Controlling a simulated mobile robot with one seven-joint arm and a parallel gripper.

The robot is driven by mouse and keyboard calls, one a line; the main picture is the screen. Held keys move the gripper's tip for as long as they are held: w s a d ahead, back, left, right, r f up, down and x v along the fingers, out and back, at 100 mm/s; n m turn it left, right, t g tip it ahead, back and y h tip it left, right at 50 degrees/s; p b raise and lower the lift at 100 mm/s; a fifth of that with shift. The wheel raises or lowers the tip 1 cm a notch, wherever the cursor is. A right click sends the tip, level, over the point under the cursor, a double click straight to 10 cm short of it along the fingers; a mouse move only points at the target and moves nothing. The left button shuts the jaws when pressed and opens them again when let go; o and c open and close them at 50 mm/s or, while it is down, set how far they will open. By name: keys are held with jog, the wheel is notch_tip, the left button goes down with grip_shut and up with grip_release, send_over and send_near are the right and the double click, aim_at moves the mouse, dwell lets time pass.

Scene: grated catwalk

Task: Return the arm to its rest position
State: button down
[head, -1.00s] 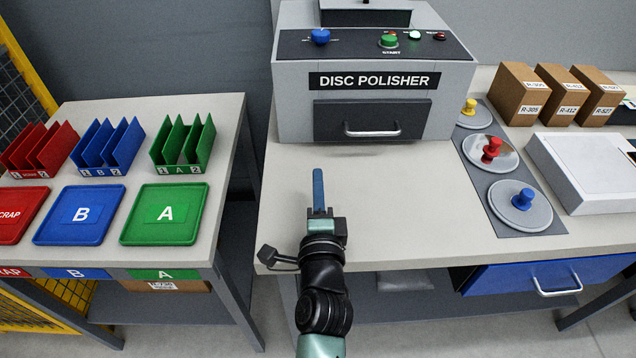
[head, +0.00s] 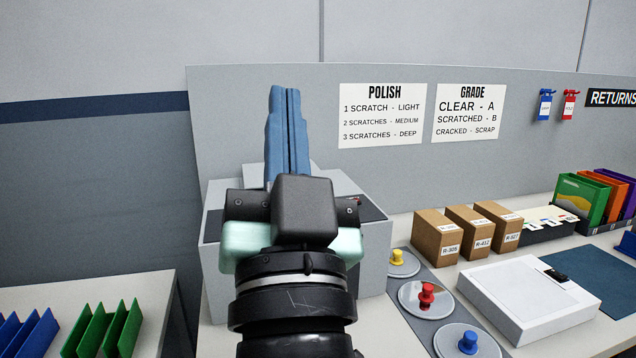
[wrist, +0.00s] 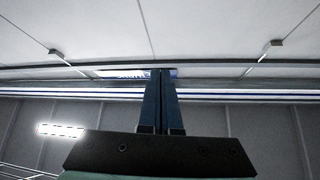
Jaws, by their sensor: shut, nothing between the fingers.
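My gripper (head: 286,95) stands raised in the middle of the head view, its blue fingers pointing up and pressed together with nothing between them. My arm covers most of the grey disc polisher (head: 375,260) behind it, including its label and drawer. In the wrist view the shut fingers (wrist: 163,75) point up toward the ceiling and upper wall, and nothing is held.
Right of my arm, a grey strip holds discs with yellow (head: 397,256), red (head: 427,294) and blue (head: 468,342) knobs. Brown boxes (head: 436,236) and a white flat case (head: 525,300) stand further right. Green dividers (head: 100,330) are at lower left. The air around my gripper looks clear.

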jog(key=s+d+r+n+t+h+p, duration=0.1)
jog(key=s+r+p, duration=0.2)
jog(key=r+p, duration=0.3)
jog(key=s+d+r+t+h+p, duration=0.1)
jog(key=s+r+p, duration=0.3)
jog(key=r, duration=0.9)
jog(key=p, duration=0.2)
jog(key=shift+d+r+n+h+p, duration=0.25)
jog(key=shift+r+n+h+p, duration=0.05)
jog(key=shift+n+p, duration=0.1)
